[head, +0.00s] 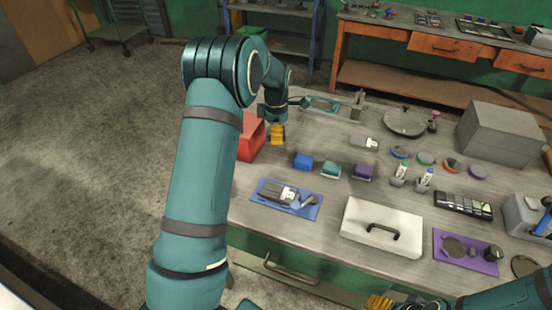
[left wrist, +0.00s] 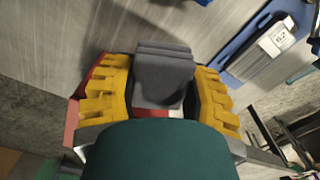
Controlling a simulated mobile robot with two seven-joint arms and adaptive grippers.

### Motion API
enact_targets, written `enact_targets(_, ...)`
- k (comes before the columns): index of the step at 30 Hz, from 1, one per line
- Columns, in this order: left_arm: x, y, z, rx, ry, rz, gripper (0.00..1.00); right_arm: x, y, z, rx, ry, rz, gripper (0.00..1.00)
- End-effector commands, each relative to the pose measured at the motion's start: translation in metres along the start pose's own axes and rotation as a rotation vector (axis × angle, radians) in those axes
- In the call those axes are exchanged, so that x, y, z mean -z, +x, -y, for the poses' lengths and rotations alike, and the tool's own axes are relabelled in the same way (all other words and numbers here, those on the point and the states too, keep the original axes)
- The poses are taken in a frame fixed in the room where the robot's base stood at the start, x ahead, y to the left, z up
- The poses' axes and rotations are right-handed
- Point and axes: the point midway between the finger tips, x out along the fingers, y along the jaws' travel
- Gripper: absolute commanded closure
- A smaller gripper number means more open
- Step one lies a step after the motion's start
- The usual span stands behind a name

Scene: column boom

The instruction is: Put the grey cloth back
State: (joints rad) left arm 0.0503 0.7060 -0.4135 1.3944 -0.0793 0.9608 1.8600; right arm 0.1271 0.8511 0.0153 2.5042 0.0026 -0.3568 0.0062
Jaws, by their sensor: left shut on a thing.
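My left gripper (head: 277,134) is shut on the grey cloth (left wrist: 163,77), a folded grey block between its yellow fingers in the left wrist view. In the head view I cannot make out the cloth. The gripper hangs beside or over the right edge of a red box (head: 248,140) at the table's left end. Red also shows behind the fingers in the left wrist view (left wrist: 92,82). Folded blue (head: 303,161), teal (head: 331,169) and purple (head: 362,172) cloths lie in a row to the right. My right gripper (head: 378,302) only partly shows at the bottom edge.
A blue mat (head: 263,188) with a labelled device lies nearer the front edge. A white case (head: 382,228) with a black handle and a purple mat (head: 480,263) are further right. Small bottles (head: 402,173), tape rings (head: 400,152) and a grey box (head: 500,130) fill the back right.

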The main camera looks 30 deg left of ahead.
Motion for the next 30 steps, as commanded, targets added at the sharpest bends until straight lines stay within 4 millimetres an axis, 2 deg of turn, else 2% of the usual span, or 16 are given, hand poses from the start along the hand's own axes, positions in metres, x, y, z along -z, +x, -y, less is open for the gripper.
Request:
enact_targets(4, 0.001, 0.027, 0.001, 0.005, 0.000, -0.003, 0.86, -0.002, 0.004, -0.002, 0.000, -0.001, 0.004, 0.34)
enact_targets(11, 0.001, 0.049, 0.001, 0.002, 0.002, -0.002, 0.86, -0.003, 0.007, -0.003, 0.001, -0.002, 0.007, 0.34)
enact_targets(18, 0.001, 0.085, 0.001, 0.003, 0.001, -0.002, 0.86, -0.005, 0.012, -0.005, 0.001, -0.003, 0.012, 0.34)
enact_targets(30, 0.000, 0.092, 0.001, 0.000, 0.002, -0.001, 0.86, -0.006, 0.013, -0.005, 0.001, -0.004, 0.013, 0.34)
